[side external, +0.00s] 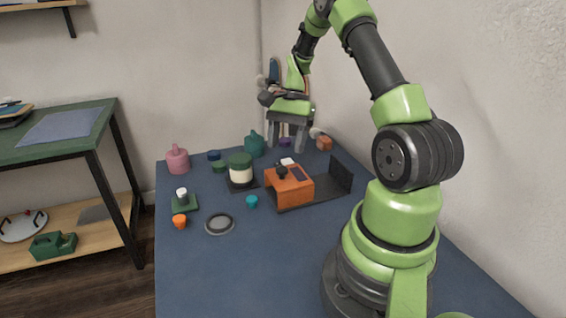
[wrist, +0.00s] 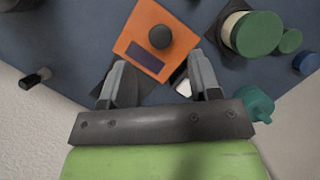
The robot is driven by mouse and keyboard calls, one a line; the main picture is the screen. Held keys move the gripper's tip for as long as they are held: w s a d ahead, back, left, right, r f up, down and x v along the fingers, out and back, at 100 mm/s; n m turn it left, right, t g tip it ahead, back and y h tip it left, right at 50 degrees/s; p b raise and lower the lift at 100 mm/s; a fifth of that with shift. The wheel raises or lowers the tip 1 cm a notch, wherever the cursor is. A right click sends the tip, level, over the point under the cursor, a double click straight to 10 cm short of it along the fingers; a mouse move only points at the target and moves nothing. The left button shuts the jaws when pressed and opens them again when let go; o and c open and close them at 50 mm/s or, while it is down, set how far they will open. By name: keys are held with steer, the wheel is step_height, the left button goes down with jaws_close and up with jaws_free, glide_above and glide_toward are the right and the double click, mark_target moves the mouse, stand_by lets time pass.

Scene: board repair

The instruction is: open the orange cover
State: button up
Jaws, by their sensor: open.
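The orange cover (side external: 289,188) is a box-like lid with a dark round knob on top, sitting on a dark base plate (side external: 322,196) on the blue table. In the wrist view the orange cover (wrist: 153,42) lies ahead of the fingers, with its black knob (wrist: 159,37) and a dark rectangle on top. My gripper (side external: 288,148) is open and empty, above and behind the cover in the side view. In the wrist view my gripper's fingers (wrist: 160,82) are apart, with nothing between them. They do not appear to touch the cover.
A cream jar with a green lid (side external: 241,168) stands left of the cover. A dark upright panel (side external: 341,175) rises at the base plate's right end. A pink bottle (side external: 177,159), a teal bottle (side external: 254,146) and a grey ring (side external: 219,225) are around. The table's front is clear.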

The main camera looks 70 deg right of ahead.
mark_target(282, 168)
steer(key=x, duration=0.5)
steer(key=shift+f, duration=0.1)
